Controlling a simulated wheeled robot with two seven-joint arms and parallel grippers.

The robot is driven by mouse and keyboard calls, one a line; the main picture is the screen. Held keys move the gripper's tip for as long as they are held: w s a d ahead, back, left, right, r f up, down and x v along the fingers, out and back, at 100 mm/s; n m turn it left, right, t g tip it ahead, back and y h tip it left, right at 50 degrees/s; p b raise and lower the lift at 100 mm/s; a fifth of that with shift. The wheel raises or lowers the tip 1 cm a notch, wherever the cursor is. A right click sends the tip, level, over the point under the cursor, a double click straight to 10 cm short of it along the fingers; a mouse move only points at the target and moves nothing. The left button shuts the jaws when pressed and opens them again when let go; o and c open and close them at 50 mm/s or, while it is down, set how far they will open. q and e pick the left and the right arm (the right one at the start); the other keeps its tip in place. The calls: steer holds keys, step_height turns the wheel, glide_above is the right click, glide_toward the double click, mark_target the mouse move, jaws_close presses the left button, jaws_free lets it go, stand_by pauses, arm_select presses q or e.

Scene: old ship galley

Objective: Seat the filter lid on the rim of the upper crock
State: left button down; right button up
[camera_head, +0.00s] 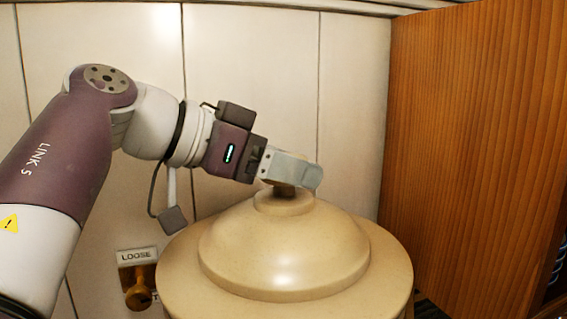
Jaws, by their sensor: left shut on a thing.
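The filter lid (285,245) is a cream, domed lid with a small brown knob on top. It lies over the top of the upper crock (385,275), a cream round vessel. My left gripper (292,172) comes in from the left and is shut on the lid's knob, which is mostly hidden by the fingers. The lid looks about level and centred on the crock. I cannot tell from this view whether its edge touches the rim all the way round. My right gripper is not in view.
A wooden panel (470,150) stands close on the right. A pale panelled wall (260,60) is behind. A brass-coloured knob (138,292) under a "LOOSE" label (137,256) is at the lower left, beside the crock.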

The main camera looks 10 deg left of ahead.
arm_select(q)
steer(key=shift+c, duration=1.2)
jaws_free()
steer(key=shift+o, duration=0.6)
steer(key=shift+s, duration=0.1)
steer(key=shift+f, duration=0.15)
steer(key=shift+a, duration=0.1)
steer(key=v, duration=1.2)
steer(key=shift+s+a+r, duration=0.2)
steer(key=shift+s+r, duration=0.05)
